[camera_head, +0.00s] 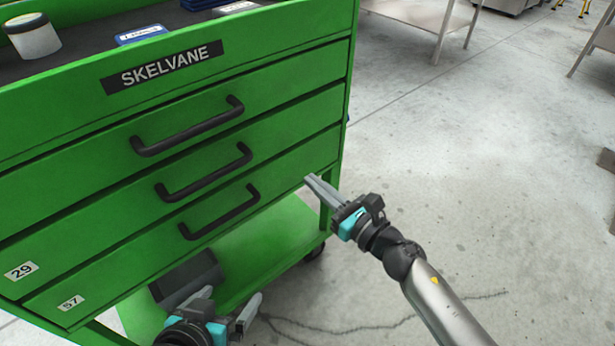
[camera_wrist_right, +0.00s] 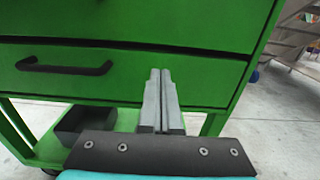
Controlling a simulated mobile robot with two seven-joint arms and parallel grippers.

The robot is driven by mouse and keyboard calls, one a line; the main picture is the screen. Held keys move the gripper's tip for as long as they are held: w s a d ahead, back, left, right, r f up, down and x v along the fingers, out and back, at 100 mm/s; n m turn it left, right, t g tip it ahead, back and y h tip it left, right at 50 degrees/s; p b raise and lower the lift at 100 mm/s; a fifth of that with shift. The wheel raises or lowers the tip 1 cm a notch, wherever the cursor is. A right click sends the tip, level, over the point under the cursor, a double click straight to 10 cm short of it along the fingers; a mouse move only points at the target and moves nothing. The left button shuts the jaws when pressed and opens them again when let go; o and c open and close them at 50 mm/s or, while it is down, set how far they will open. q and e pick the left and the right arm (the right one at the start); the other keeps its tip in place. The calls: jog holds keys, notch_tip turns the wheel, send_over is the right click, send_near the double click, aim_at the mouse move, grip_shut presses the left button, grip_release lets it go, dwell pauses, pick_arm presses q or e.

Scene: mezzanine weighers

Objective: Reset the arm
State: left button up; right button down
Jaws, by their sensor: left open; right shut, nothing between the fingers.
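My right gripper (camera_head: 322,190) is shut and empty, beside the right edge of the green drawer cart (camera_head: 290,90) in the head view. In the right wrist view its two grey fingers (camera_wrist_right: 160,100) lie together in front of the lower drawer front, to the right of a black handle (camera_wrist_right: 65,67). I cannot tell whether the fingertips touch the cart. My left gripper (camera_head: 228,312) is open at the bottom of the head view, low in front of the cart and near its lower shelf. Nothing shows between its fingers.
The cart's drawers look shut, with black handles (camera_head: 190,128) sticking out. A dark bin (camera_head: 188,278) sits on the lower shelf (camera_head: 270,240). A white jar (camera_head: 33,36) and blue boxes (camera_head: 141,34) stand on top. The floor (camera_head: 480,180) to the right is clear; metal tables stand farther back.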

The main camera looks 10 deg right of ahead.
jog(key=v, duration=0.6)
jog(key=shift+s+d, duration=0.25)
